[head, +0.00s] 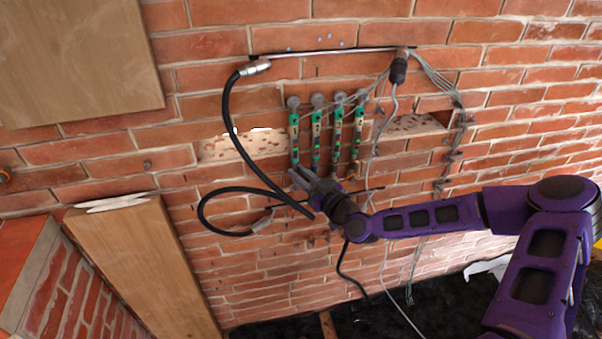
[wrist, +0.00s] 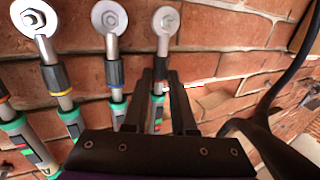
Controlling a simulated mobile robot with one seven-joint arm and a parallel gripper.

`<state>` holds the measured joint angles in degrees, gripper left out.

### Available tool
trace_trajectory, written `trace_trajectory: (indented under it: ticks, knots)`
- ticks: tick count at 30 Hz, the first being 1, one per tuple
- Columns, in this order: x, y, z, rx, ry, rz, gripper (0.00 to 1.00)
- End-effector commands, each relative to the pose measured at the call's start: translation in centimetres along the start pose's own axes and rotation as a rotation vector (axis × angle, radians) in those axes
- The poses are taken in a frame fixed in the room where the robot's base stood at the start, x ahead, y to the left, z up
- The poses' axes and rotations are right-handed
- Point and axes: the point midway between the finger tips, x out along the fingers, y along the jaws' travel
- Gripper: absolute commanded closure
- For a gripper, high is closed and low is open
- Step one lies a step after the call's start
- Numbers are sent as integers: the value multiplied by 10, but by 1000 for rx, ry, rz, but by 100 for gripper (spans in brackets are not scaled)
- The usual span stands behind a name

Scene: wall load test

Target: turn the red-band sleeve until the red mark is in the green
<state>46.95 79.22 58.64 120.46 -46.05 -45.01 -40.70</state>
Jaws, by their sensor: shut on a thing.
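Several green-bodied rods stand side by side on the brick wall in the head view. My gripper (head: 303,176) is at the lower end of the leftmost rod (head: 294,130). In the wrist view, my gripper (wrist: 161,76) is shut around the dark sleeve (wrist: 161,66) of the rightmost rod there, one finger on each side. A reddish band seems to show between the fingers, but it is small and partly hidden. That rod's green body (wrist: 156,112) is mostly covered by the gripper, and I cannot read where its red mark stands.
A blue-band sleeve (wrist: 116,72) and a yellow-band sleeve (wrist: 56,78) are close beside in the wrist view. A thick black hose (head: 235,120) loops left of my gripper. Thin cables (head: 385,110) hang to the right. A wooden post (head: 135,260) stands lower left.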

Motion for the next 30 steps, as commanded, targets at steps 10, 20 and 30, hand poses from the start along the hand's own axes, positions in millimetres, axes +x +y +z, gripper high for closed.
trace_trajectory:
  ticks: [10,20,30]
  knots:
    - [0,-1,-1,-1,1,-2,63]
    - [-3,0,0,-2,0,0,63]
    - [-64,1,1,-2,-2,1,63]
